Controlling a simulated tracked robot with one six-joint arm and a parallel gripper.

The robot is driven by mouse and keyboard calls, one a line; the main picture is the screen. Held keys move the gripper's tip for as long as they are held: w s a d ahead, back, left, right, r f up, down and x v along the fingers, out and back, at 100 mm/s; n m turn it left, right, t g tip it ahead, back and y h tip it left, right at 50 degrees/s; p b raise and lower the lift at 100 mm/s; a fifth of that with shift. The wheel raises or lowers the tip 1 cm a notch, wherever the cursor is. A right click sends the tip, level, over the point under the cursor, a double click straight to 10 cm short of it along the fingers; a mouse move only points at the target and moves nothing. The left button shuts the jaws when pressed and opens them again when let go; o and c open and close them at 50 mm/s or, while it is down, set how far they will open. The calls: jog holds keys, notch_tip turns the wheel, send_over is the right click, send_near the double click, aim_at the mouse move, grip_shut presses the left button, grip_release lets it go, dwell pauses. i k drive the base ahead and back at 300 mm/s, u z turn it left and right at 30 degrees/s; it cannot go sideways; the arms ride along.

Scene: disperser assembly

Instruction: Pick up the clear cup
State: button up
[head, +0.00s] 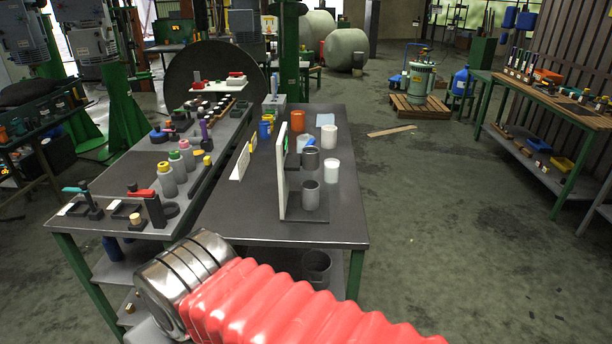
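No cup in the head view is plainly see-through, so I cannot tell for certain which one is the clear cup. A small whitish cup (332,170) stands upright on the dark middle table, right of the upright white panel. Two grey cups, one nearer (310,195) and one farther (310,159), stand beside the panel. My arm's red bellows and metal end cross the foreground; no gripper fingers show.
The upright white panel (282,172) is an obstacle left of the cups. An orange container (298,120) stands at the back. The left bench holds several bottles (166,180) and tools. The table's front right corner (345,228) is bare, and floor is open to the right.

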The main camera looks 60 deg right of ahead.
aim_at(331, 171)
jog(key=u, duration=0.75)
jog(key=k, duration=1.15)
jog(key=z, duration=1)
jog(key=i, duration=1)
jog(key=z, duration=0.05)
